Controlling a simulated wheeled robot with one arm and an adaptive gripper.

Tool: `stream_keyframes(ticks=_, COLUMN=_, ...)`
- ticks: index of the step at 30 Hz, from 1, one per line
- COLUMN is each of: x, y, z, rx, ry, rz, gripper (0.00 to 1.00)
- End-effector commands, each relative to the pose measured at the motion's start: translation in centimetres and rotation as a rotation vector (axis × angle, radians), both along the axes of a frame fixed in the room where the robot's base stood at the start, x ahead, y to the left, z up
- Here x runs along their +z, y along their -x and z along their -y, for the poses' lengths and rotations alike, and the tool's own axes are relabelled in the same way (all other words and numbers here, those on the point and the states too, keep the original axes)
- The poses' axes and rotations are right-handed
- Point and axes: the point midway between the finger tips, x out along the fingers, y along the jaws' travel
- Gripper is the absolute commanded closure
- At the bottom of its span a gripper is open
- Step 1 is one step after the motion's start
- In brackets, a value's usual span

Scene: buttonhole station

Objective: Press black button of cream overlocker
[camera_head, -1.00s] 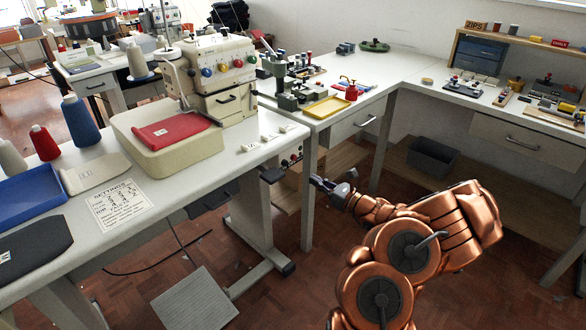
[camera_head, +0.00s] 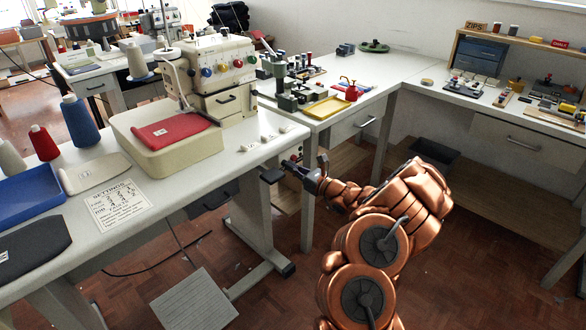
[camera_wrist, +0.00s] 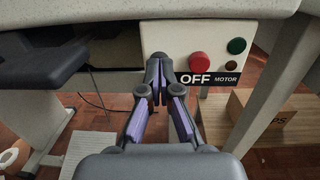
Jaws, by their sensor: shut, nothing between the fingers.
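The cream overlocker (camera_head: 214,62) stands on the near white table, with coloured dials on its front. In the wrist view a pale switch panel (camera_wrist: 168,36) under the table edge carries a red button (camera_wrist: 199,62), a dark green button (camera_wrist: 236,45) and a black "OFF MOTOR" label (camera_wrist: 208,79). No clearly black button shows; my fingers cover part of the panel's left side. My gripper (camera_wrist: 157,66) is shut and empty, its tips in front of that left side. Contact cannot be told. It also shows at the table end in the head view (camera_head: 287,165).
The white table edge (camera_wrist: 100,12) runs just above the panel. A dark padded part (camera_wrist: 35,60) is close on the left, and a table leg (camera_wrist: 270,85) on the right. A cardboard box (camera_wrist: 270,115) and a grey floor plate (camera_head: 195,297) are below.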

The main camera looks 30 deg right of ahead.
Motion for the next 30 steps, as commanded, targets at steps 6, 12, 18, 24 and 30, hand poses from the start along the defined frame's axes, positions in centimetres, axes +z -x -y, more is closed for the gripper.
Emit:
stream_keyframes(ticks=6, x=0.0, y=0.0, z=0.0, rx=0.000, ry=0.000, rz=0.000, gripper=1.00)
stream_keyframes(ticks=12, x=0.0, y=-0.9, z=-0.3, rx=0.001, ry=0.002, rz=0.001, gripper=1.00)
stream_keyframes(ticks=18, x=0.0, y=-2.0, z=-0.8, rx=0.004, ry=0.000, rz=-0.001, gripper=1.00)
stream_keyframes(ticks=24, x=0.1, y=-2.2, z=-1.0, rx=0.007, ry=0.000, rz=0.000, gripper=1.00)
stream_keyframes(ticks=30, x=0.2, y=-2.2, z=-1.1, rx=0.010, ry=0.000, rz=0.001, gripper=1.00)
